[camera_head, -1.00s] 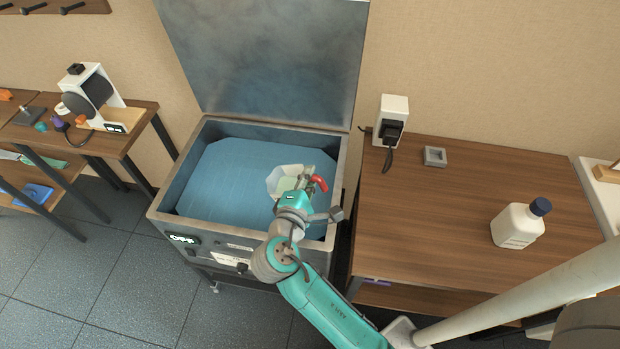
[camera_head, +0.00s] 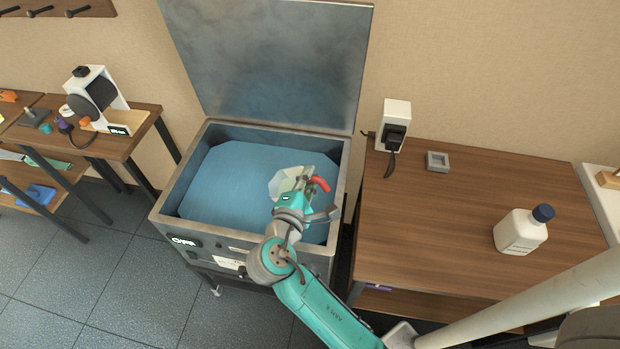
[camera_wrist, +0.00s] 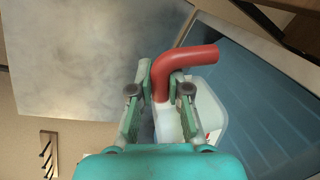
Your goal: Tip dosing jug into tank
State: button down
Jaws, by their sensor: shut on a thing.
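The dosing jug is a pale translucent vessel (camera_head: 284,184) with a red handle (camera_head: 320,184). In the wrist view the red handle (camera_wrist: 178,68) rises between the fingers and the pale jug body (camera_wrist: 204,108) shows behind them. My gripper (camera_head: 302,184) is shut on the jug and holds it over the right part of the tank. The tank (camera_head: 165,211) is a grey metal box with blue liquid or lining inside, its lid (camera_head: 268,65) standing open at the back. The jug appears tilted; its contents and lip are hard to make out.
A bench with a white-and-black device (camera_head: 95,98) stands at the left.

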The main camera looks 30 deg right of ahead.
jog(key=shift+r, duration=0.1)
jog(key=shift+w+a+r+n, duration=0.2)
jog(key=shift+n, duration=0.3)
jog(key=shift+r, duration=0.1)
dwell(0.4)
jog(key=shift+w+a+r+n+h, duration=0.2)
jog(key=shift+n+h, duration=0.1)
jog(key=shift+n, duration=0.2)
jog(key=shift+w+a+r+n, duration=0.2)
jog(key=shift+w+a+n, duration=0.05)
jog(key=shift+n, duration=0.25)
jog(key=shift+w+a, duration=0.1)
jog(key=shift+w+a+r+n+h, duration=0.2)
jog(key=shift+n+h, duration=0.1)
jog(key=shift+n, duration=0.2)
